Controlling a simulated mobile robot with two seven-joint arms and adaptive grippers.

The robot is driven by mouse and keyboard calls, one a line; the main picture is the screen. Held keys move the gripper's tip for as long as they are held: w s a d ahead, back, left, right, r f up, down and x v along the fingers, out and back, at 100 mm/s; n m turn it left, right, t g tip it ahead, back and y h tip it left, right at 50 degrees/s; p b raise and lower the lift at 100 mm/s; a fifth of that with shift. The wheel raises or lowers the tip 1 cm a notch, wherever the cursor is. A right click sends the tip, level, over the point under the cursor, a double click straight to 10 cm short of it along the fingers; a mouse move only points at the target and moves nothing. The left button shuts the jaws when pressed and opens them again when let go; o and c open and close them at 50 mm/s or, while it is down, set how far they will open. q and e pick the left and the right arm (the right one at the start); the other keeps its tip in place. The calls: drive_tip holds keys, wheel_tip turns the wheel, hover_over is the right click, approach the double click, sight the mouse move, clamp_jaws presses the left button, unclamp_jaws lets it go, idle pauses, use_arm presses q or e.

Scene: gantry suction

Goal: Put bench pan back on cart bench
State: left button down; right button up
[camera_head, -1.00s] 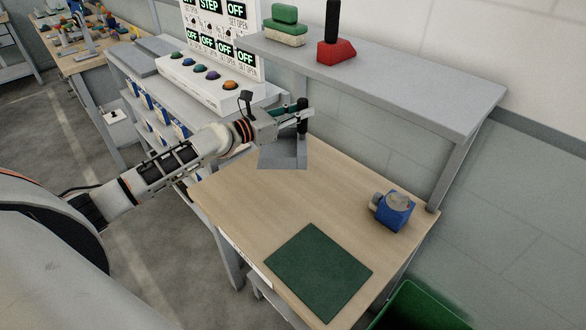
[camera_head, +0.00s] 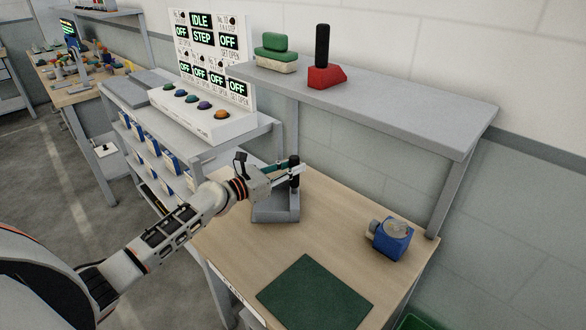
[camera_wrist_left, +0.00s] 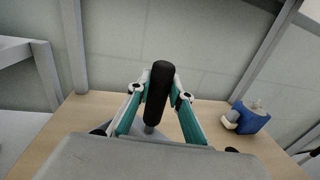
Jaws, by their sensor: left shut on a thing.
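The bench pan (camera_head: 275,207) is a grey pan with an upright black handle. It is over the far left part of the light wooden bench top (camera_head: 330,238); I cannot tell whether it touches the wood. My left gripper (camera_head: 292,172) is shut on the black handle. In the left wrist view the handle (camera_wrist_left: 158,90) stands between the two teal fingers of my left gripper (camera_wrist_left: 161,92). My right gripper is not in view.
A dark green mat (camera_head: 315,290) lies at the bench front. A blue device (camera_head: 390,238) stands at the right. A grey shelf (camera_head: 400,108) over the bench holds a red block with a black handle (camera_head: 322,65) and green and cream brushes (camera_head: 275,55). A control panel (camera_head: 210,70) stands behind left.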

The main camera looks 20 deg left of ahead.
use_arm(q)
drive_tip(key=c, duration=1.8)
unclamp_jaws()
drive_tip(key=shift+r, duration=0.1)
drive_tip(key=shift+b+v, duration=0.65)
drive_tip(key=shift+v, duration=5.35)
